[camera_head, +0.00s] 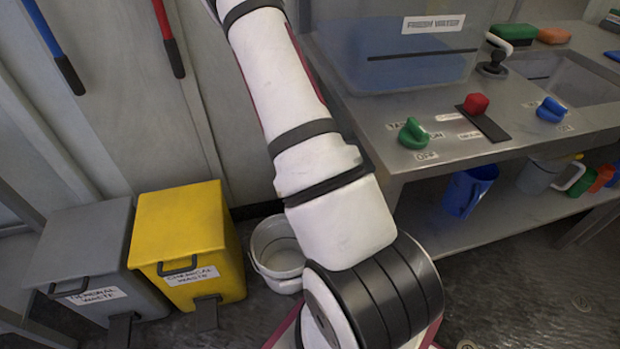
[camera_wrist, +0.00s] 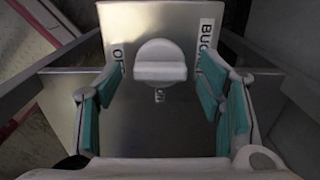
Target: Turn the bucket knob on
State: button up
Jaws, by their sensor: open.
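The knob (camera_wrist: 160,62) is white, with a raised bar across its face, and sits on a shiny metal panel (camera_wrist: 185,130) in the wrist view. A label partly reading "BUC" (camera_wrist: 206,38) is at its upper right. A short label (camera_wrist: 118,57) is at its left and another (camera_wrist: 158,95) just below it; neither is fully legible. My gripper (camera_wrist: 160,88) is open, its teal-padded fingers to the left and right of the knob. I see a gap on each side and no contact. The head view shows neither this knob nor my gripper.
In the head view, a bench at right carries a green knob (camera_head: 414,133), a red control (camera_head: 476,104) and a blue knob (camera_head: 551,109). A white bucket (camera_head: 276,248) stands on the floor beside yellow (camera_head: 188,240) and grey (camera_head: 90,262) waste bins.

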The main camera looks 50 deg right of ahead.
jog(key=c, duration=1.1)
jog(key=shift+c, duration=0.2)
jog(key=shift+n, duration=0.3)
jog(key=n+b, duration=0.1)
jog(key=n, duration=0.2)
jog(key=shift+n+b, duration=0.4)
jog(key=n+b, duration=0.1)
jog(key=n, duration=0.3)
jog(key=shift+n, duration=0.3)
jog(key=n+b, duration=0.1)
jog(key=n, duration=0.3)
jog(key=shift+n+b, duration=0.5)
jog(key=shift+n, duration=1.9)
